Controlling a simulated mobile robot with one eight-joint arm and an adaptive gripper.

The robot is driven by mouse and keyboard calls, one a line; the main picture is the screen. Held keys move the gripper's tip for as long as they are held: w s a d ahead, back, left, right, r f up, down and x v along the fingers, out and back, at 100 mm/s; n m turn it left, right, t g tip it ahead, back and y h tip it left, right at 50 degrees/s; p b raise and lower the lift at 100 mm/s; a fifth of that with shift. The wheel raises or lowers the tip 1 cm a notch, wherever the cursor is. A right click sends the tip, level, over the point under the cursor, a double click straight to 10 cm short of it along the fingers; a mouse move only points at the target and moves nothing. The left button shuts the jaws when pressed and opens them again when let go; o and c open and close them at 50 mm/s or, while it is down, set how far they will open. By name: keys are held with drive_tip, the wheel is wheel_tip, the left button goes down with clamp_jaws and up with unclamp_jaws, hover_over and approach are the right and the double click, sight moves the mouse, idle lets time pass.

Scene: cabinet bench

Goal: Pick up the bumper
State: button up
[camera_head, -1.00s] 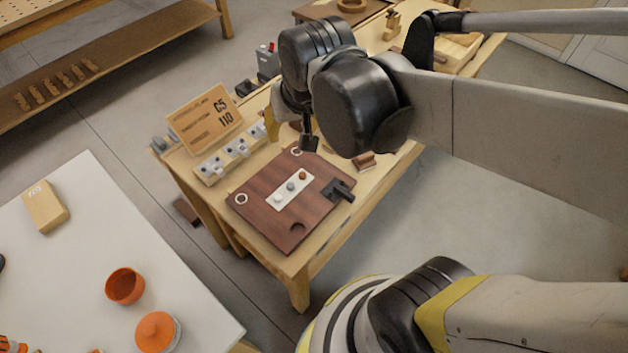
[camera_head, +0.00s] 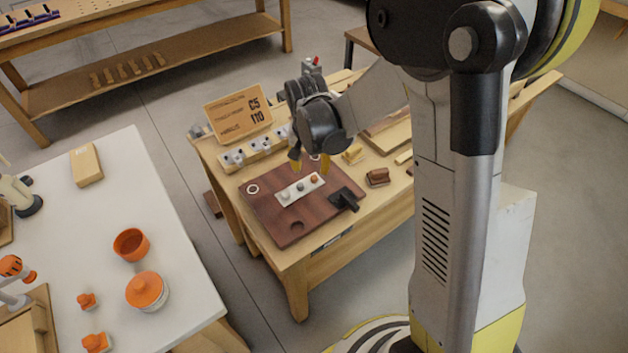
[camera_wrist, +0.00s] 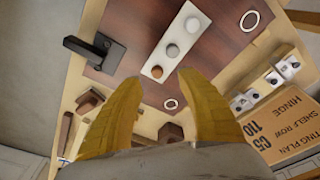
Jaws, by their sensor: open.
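My gripper (camera_head: 310,164) is open and empty, above the back edge of a dark brown board on the bench. Its two yellow fingers also show in the wrist view (camera_wrist: 160,80), spread apart. A small dark brown piece (camera_wrist: 171,132) lies between the fingers in that view, low and partly hidden by my gripper. Another brown block (camera_wrist: 90,101) lies to its left and also shows in the head view (camera_head: 377,177). I cannot tell for sure which piece is the bumper. No contact shows.
The board (camera_head: 270,210) carries a white strip with knobs (camera_head: 300,188) and a black handle (camera_head: 345,199). A row of fittings (camera_head: 255,149) and a sign (camera_head: 238,114) stand behind. A white table (camera_head: 190,225) with orange pots is at the left.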

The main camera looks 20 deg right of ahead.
sight(314, 177)
drive_tip(key=f+b, duration=0.1)
drive_tip(key=f, duration=0.1)
drive_tip(key=f+b, duration=0.1)
drive_tip(key=f, duration=0.1)
drive_tip(key=w+d+f+b, duration=0.1)
drive_tip(key=f, duration=0.1)
drive_tip(key=shift+d, duration=0.1)
drive_tip(key=c, duration=0.9)
